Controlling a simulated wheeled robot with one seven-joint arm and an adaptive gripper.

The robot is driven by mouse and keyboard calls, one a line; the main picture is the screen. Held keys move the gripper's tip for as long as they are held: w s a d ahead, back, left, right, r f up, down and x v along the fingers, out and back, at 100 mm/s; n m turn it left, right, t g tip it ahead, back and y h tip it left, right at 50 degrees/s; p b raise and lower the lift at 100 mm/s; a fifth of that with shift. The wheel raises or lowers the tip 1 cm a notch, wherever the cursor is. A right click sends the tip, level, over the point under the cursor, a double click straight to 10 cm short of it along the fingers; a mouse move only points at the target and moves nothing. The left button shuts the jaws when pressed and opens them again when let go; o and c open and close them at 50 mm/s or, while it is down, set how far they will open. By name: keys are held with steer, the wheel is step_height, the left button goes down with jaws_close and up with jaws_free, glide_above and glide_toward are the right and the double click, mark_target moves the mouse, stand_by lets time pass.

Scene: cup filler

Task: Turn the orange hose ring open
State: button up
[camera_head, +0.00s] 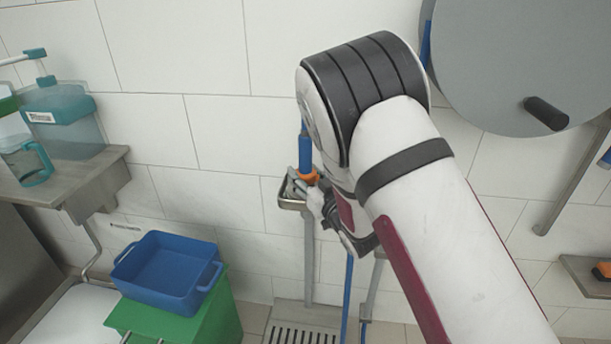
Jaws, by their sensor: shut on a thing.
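The orange hose ring (308,177) sits below a blue hose piece (305,152) near the white tiled wall, in the middle of the head view. My gripper (300,186) is at the ring, mostly hidden behind my own arm and wrist. It is shut on the orange ring as far as the small visible part shows. The fingertips and the ring's far side are hard to make out. A blue hose (347,290) hangs down below my wrist.
A blue bin (165,272) stands on a green box (215,315) at lower left. A metal shelf (100,180) with a pump bottle (62,118) is at left. A round grey disc with a black handle (546,113) is at upper right. A floor grate (300,335) lies below.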

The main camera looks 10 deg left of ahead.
steer(key=shift+r, duration=0.1)
steer(key=o, duration=1.2)
steer(key=v, duration=1.2)
